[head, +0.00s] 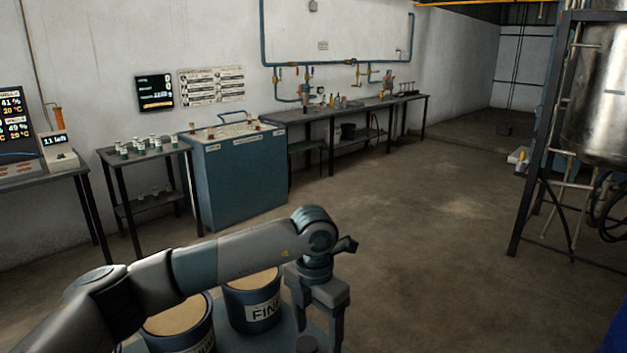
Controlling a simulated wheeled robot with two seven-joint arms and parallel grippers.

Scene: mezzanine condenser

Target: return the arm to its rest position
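My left arm (225,258) comes in from the lower left and stretches across the bottom of the head view. Its gripper (318,325) points down at the right of two blue tubs. The two fingers stand apart with a gap between them, and I see nothing held. A small dark round thing (307,344) shows below the fingers; I cannot tell what it is. My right arm and gripper are not in view.
Two blue tubs of tan material, one labelled "FIN..." (252,300) and one partly behind my arm (183,335), stand close below. A bottle table (125,157), blue cabinet (240,170) and workbench (350,110) line the wall. A steel tank (600,95) stands right. Mid-floor is clear.

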